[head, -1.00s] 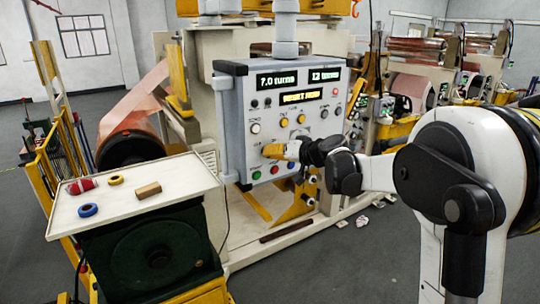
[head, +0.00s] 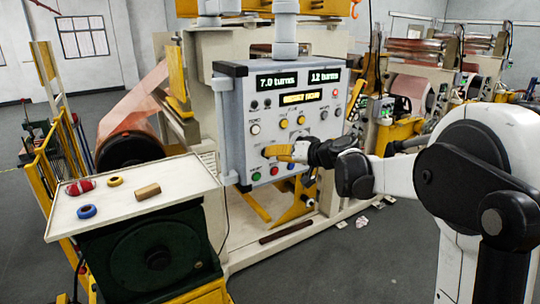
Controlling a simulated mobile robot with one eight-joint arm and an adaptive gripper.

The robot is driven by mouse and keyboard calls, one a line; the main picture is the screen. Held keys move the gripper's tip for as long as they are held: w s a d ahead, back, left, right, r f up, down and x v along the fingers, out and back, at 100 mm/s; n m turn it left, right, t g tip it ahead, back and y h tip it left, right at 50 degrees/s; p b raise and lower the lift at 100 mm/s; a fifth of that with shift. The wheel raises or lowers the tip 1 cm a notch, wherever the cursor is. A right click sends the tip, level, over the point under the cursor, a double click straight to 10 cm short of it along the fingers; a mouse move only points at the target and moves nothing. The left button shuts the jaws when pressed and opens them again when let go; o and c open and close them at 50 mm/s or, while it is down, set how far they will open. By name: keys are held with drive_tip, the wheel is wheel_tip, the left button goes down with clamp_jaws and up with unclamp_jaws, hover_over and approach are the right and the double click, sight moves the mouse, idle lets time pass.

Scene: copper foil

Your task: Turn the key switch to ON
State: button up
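The grey control panel (head: 240,130) stands upright in the middle of the head view, with lit displays above rows of knobs and buttons. My gripper (head: 269,152) reaches in from the right at the panel's lower middle, its yellow fingers pointing left. A small dark switch (head: 264,153) shows just at the fingertips. It looks like the key switch, but its position and label are too small to read. The fingers overlap the panel face there, and I cannot tell if they touch the switch or how far apart they are.
Green (head: 257,176) and red (head: 274,171) buttons sit just below my fingers. Yellow knobs (head: 284,124) are above. A white-topped table (head: 120,212) with tape rolls and a small block stands at the left.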

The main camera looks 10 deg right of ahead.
drive_tip(key=v, duration=0.9)
drive_tip(key=s+a+f+g+h+b, duration=0.15)
drive_tip(key=s+a+f+b, duration=0.25)
drive_tip(key=s+f+b, duration=0.45)
drive_tip(key=s+a+f+g+h+b, duration=0.1)
drive_tip(key=s+a+f+g+b, duration=0.1)
drive_tip(key=s+a+f+b, duration=0.6)
drive_tip(key=s+d+f+h+b, duration=0.2)
drive_tip(key=s+d+f+b, duration=0.1)
drive_tip(key=s+f, duration=0.4)
drive_tip(key=s+d+f+g+h+b, duration=0.1)
drive_tip(key=s+d+f+h+b, duration=0.1)
drive_tip(key=s+f, duration=0.6)
wheel_tip(320, 180, down, 6)
drive_tip(key=shift+s+d+r+n+b, duration=0.25)
drive_tip(key=shift+d+b, duration=0.25)
drive_tip(key=shift+b, duration=0.6)
drive_tip(key=shift+f+g+h, duration=0.1)
drive_tip(key=shift+g+h, duration=0.15)
clamp_jaws()
